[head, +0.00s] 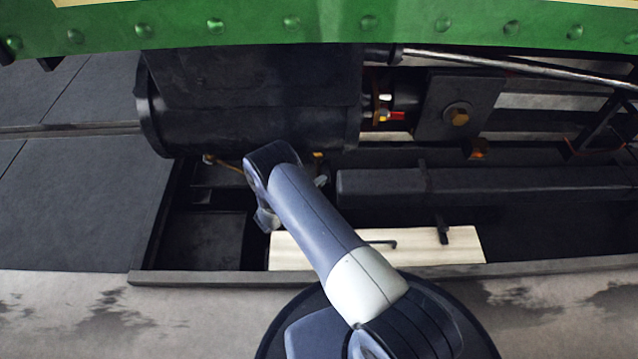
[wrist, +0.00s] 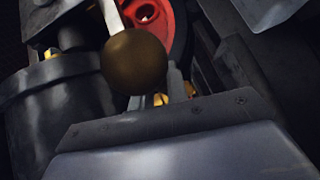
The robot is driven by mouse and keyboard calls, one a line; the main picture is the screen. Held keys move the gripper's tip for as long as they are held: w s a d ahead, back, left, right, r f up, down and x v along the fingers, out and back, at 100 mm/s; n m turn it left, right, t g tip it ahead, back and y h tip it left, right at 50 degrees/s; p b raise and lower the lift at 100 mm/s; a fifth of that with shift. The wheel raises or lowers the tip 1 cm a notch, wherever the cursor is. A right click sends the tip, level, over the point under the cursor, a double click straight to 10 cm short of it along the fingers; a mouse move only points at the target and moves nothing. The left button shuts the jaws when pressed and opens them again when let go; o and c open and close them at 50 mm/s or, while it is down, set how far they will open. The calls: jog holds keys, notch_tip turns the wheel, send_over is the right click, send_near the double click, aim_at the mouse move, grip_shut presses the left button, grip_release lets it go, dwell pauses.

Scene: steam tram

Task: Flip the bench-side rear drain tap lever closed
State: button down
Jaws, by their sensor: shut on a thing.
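In the wrist view a brown ball knob (wrist: 135,60) on a pale rod, which I take for the drain tap lever, stands close to the camera. My gripper (wrist: 174,82) shows partly just beyond it, with grey fingers and small yellow metal bits at their base. It is shut on what appears to be the lever; the knob hides the contact. In the head view my arm reaches under the black cylinder (head: 250,110) and covers the gripper's grip. Brass fittings show under the cylinder at the left (head: 208,160) and right (head: 318,156).
A red wheel-like part (wrist: 152,18) lies behind the knob. A dark round housing (wrist: 60,105) stands at left. A green riveted panel (head: 330,25) hangs above the cylinder. A black beam (head: 480,185) and a pale plank (head: 440,250) lie to the right.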

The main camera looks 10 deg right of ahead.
jog(key=shift+w+a, duration=0.1)
jog(key=shift+w, duration=0.05)
jog(key=c, duration=1.4)
grip_release()
jog(key=p+v, duration=0.3)
jog(key=v, duration=0.7)
jog(key=shift+s+a, duration=0.3)
jog(key=b+x, duration=0.3)
jog(key=x, duration=0.8)
jog(key=shift+d, duration=0.2)
jog(key=shift+n+t+y, duration=0.3)
